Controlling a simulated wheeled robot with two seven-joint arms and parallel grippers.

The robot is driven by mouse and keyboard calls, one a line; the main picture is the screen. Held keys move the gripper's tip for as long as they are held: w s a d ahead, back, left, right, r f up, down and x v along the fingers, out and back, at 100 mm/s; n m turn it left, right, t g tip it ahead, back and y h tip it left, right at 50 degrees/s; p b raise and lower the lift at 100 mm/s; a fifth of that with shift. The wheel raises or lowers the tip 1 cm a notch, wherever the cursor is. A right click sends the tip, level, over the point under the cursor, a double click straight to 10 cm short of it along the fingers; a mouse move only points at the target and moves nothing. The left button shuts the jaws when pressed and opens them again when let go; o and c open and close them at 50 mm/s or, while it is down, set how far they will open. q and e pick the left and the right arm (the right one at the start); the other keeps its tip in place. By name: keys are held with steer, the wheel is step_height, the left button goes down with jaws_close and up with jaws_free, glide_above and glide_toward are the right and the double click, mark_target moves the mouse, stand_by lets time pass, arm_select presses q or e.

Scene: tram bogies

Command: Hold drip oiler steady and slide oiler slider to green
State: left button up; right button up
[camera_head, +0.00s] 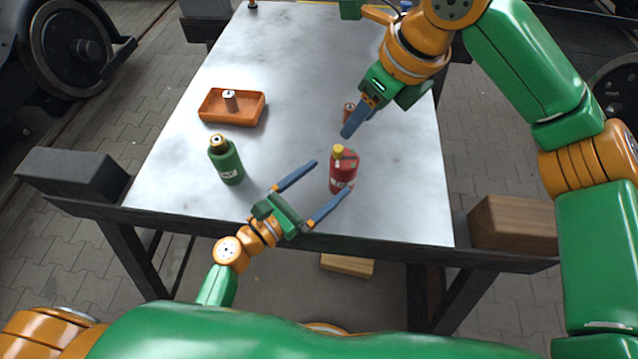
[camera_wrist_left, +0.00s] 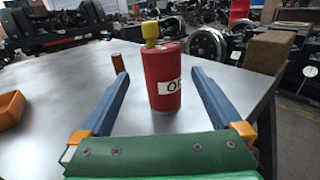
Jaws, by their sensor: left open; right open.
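The red drip oiler (camera_head: 342,180) stands upright near the table's front, with a white label, partly readable in the left wrist view (camera_wrist_left: 162,85). On its top is a yellow knob (camera_head: 338,149), apparently the slider, beside small green and pale marks. The knob also shows in the left wrist view (camera_wrist_left: 150,32). My left gripper (camera_head: 331,177) is open, its blue fingers reaching toward the oiler, which appears between the fingertips without visible grip. My right gripper (camera_head: 350,131) points down behind the oiler, apart from it; its fingers overlap in this view.
A green bottle (camera_head: 226,163) stands left of the oiler. An orange tray (camera_head: 250,112) holding a small cylinder lies farther back. A small copper-coloured cylinder (camera_wrist_left: 117,63) stands behind the oiler, near my right gripper.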

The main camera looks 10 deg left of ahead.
mark_target(338, 148)
arm_select(q)
steer(key=x, duration=0.6)
steer(key=shift+s+d, duration=0.1)
steer(key=shift+s, duration=0.1)
steer(key=shift+w+d, duration=0.15)
steer(key=shift+w, duration=0.1)
steer(key=shift+s, duration=0.1)
steer(key=shift+c, duration=0.6)
steer(key=c, duration=1.1)
arm_select(e)
steer(key=shift+s, duration=0.15)
arm_select(q)
steer(key=shift+c, duration=1.2)
arm_select(e)
steer(key=shift+o, duration=0.9)
steer(key=m, duration=0.5)
steer(key=shift+r+m, duration=0.3)
steer(key=shift+m, duration=0.1)
steer(key=a+f+m, duration=0.1)
steer(key=f+m, duration=0.2)
steer(key=m, duration=0.7)
steer(key=w+a+f+m, duration=0.1)
steer(key=f+m, duration=0.2)
steer(key=m, duration=0.8)
steer(key=w+a+f+m+h, duration=0.1)
steer(key=f+m, duration=0.2)
steer(key=m, duration=0.8)
steer(key=shift+w+f, duration=0.1)
steer(key=shift+f, duration=0.25)
jaws_close()
